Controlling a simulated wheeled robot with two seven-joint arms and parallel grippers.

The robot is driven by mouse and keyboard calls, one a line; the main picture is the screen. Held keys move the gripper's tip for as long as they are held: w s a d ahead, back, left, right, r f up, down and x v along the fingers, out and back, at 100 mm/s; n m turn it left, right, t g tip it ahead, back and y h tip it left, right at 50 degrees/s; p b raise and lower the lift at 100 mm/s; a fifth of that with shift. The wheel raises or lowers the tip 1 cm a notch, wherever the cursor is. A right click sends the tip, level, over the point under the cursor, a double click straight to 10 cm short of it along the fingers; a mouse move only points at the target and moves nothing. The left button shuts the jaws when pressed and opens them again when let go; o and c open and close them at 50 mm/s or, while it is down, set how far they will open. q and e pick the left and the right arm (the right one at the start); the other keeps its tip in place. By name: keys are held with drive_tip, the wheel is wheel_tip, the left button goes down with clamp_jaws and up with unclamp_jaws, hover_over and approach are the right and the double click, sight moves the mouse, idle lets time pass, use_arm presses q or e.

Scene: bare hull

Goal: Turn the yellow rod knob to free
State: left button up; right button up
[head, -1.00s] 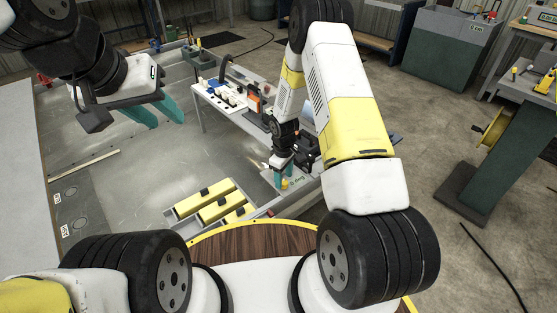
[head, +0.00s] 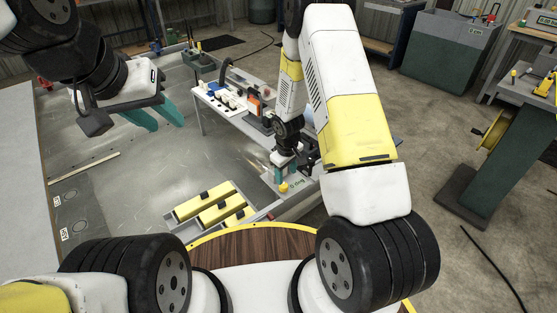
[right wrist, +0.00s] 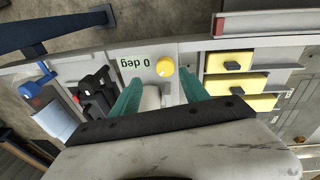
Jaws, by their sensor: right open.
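The yellow rod knob (head: 284,187) sits on a grey panel beside a printed "0 deg" label. In the right wrist view the round knob (right wrist: 165,67) lies just beyond and between the fingertips, with the label (right wrist: 135,62) to its left. Which way the knob points is too small to tell. My right gripper (head: 279,174) is at the panel, close to the knob. In the right wrist view its teal fingers (right wrist: 161,80) are apart with nothing held between them. My left gripper (head: 168,127) is open and empty, raised over the hull at the left.
Several yellow blocks with black handles (head: 208,203) lie in grey trays beside the knob panel. In the right wrist view a black clamp-like item (right wrist: 97,88) and a blue item (right wrist: 30,88) are left of the label. A white table (head: 222,108) stands behind.

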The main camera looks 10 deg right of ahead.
sight(284, 185)
drive_tip(key=shift+w+a+f+m+t+y, duration=0.1)
drive_tip(key=shift+f+m+t+y, duration=0.25)
drive_tip(key=shift+f+m, duration=0.6)
drive_tip(key=shift+w+a+f+m+t+y, duration=0.15)
drive_tip(key=shift+f+m+t, duration=0.45)
drive_tip(key=shift+f, duration=0.55)
drive_tip(key=shift+s+a+f+m+t+y, duration=0.1)
drive_tip(key=shift+f+m+t+y, duration=0.2)
drive_tip(key=shift+f+m, duration=0.7)
clamp_jaws()
